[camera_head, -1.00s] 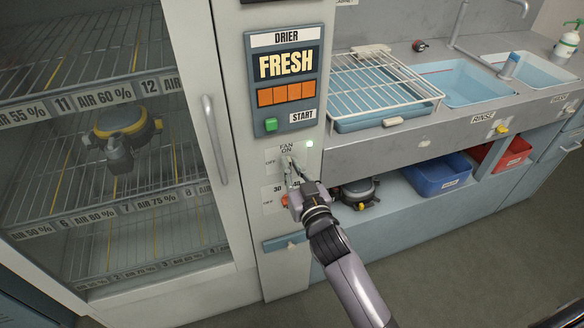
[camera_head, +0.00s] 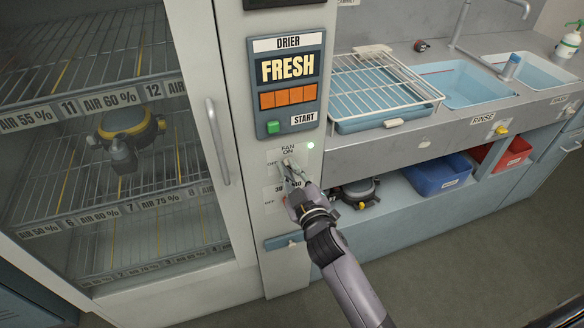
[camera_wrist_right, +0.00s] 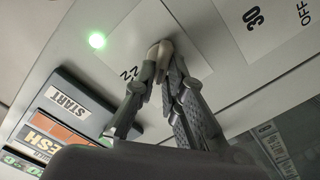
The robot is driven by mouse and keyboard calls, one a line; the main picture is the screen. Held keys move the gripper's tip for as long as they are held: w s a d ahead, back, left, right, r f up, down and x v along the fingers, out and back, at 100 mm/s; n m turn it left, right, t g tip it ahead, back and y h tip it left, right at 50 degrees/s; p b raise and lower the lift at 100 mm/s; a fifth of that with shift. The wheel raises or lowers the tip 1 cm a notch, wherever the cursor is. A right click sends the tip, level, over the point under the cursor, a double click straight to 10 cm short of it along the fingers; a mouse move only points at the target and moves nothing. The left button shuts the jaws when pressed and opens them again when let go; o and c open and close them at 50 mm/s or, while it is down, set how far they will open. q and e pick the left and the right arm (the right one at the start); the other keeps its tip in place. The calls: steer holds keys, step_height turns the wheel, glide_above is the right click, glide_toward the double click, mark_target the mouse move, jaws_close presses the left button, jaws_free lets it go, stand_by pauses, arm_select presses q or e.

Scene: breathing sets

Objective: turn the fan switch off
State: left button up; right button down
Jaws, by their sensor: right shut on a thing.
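The fan switch (camera_head: 287,163) is on the drier's front panel, under the label FAN ON, with OFF marked to its left. A green light (camera_head: 310,145) beside it is lit. My right gripper (camera_head: 290,172) is at the switch, its fingers covering most of it. In the right wrist view the fingertips (camera_wrist_right: 161,62) are closed together around the switch's lever against the label plate. The lever's exact position is hidden by the fingers. My left gripper is not in view.
Above is the drier display (camera_head: 286,68) reading FRESH, with a green START button (camera_head: 273,127). Below the switch is a timer plate marked 30, partly hidden by my gripper. A glass cabinet door with a vertical handle (camera_head: 217,142) stands left. A counter with a wire rack (camera_head: 385,82) is right.

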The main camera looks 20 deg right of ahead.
steer(key=n, duration=1)
steer(key=shift+a+f+n, duration=0.25)
steer(key=shift+f+n, duration=0.05)
steer(key=shift+f, duration=0.1)
stand_by(0.3)
steer(key=c, duration=1.7)
jaws_free()
steer(key=shift+o, duration=0.2)
steer(key=shift+s, duration=0.1)
steer(key=s, duration=1.1)
steer(key=shift+s+d, duration=0.25)
steer(key=shift+s, duration=0.15)
